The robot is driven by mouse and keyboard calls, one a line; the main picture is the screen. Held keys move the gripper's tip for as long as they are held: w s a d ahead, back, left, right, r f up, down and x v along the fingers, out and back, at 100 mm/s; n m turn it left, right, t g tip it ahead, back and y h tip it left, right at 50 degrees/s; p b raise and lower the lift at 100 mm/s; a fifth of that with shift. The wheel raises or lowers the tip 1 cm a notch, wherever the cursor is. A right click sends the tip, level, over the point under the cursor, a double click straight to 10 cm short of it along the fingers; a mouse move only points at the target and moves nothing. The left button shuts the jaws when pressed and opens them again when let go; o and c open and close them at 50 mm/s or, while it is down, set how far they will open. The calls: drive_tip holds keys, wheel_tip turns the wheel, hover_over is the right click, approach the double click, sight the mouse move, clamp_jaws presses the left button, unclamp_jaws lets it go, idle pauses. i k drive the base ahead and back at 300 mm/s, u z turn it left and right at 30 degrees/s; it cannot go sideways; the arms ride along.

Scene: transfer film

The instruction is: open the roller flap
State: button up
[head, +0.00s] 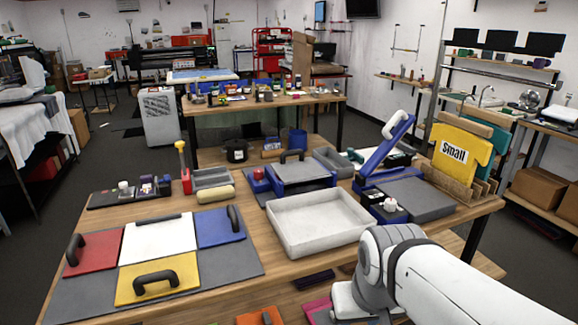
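A blue-sided device with a grey flat top (300,171) and a black arched handle stands at the middle of the wooden table. Its top lies flat and looks closed; it may be the roller flap, but I cannot tell for sure. To its right is a blue press (378,160) with a raised, tilted blue arm and a grey flat plate (412,197). My white arm reaches in from the lower right, in front of the table. Its gripper end is not visible.
An empty white tray (284,246) lies between my arm and the flat-topped device. Red, white, blue and yellow panels (158,277) with black handles cover the left front. A yellow "Small" shirt (461,154) stands in a wooden rack at right. The tray's inside is free.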

sight(302, 168)
drive_tip(key=z, duration=0.05)
drive_tip(key=i, duration=0.95)
drive_tip(key=u, duration=2.2)
drive_tip(key=k, duration=0.95)
drive_tip(key=z, duration=1.55)
drive_tip(key=i, duration=0.85)
